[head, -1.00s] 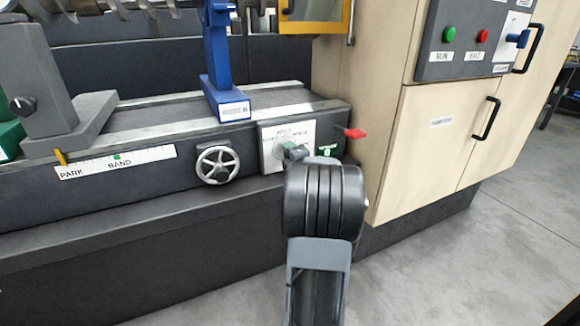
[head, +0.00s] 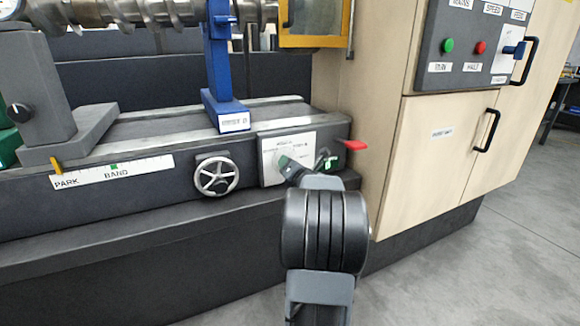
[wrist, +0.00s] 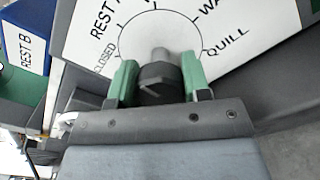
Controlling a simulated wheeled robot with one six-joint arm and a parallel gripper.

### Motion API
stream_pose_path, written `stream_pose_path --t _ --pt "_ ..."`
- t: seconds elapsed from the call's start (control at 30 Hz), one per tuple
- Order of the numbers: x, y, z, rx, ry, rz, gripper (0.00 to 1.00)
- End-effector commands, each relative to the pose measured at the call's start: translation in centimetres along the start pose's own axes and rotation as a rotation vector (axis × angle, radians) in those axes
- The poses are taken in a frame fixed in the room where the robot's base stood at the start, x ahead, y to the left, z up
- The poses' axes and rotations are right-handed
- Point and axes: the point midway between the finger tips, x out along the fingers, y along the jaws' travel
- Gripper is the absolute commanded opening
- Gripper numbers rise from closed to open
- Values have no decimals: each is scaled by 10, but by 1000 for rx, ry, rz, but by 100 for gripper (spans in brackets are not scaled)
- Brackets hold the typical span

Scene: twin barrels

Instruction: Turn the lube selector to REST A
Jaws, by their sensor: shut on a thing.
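The lube selector is a dark knob (wrist: 157,82) on a white dial plate (wrist: 265,25) in the wrist view. Its marks read CLOSED, a partly cut REST label, a cut label starting WA, and QUILL. My gripper (wrist: 158,85) has one green-tipped finger on each side of the knob and is shut on it. Which mark the knob points to is unclear, as my fingers and palm hide its near part. In the head view the white plate (head: 270,172) is on the machine's front, with my gripper (head: 306,165) against it. The knob is hidden there.
A blue post (head: 219,75) stands behind. The cabinet (head: 385,150) is close on the right; open floor lies beyond.

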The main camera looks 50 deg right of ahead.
Motion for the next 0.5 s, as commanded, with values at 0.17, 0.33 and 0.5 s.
stream_pose_path --t 0.17,0.33,0.5 --pt "0 0 0 -61 0 1 20" --pt "0 0 0 -90 0 1 20" --pt "0 0 0 -99 0 1 20"
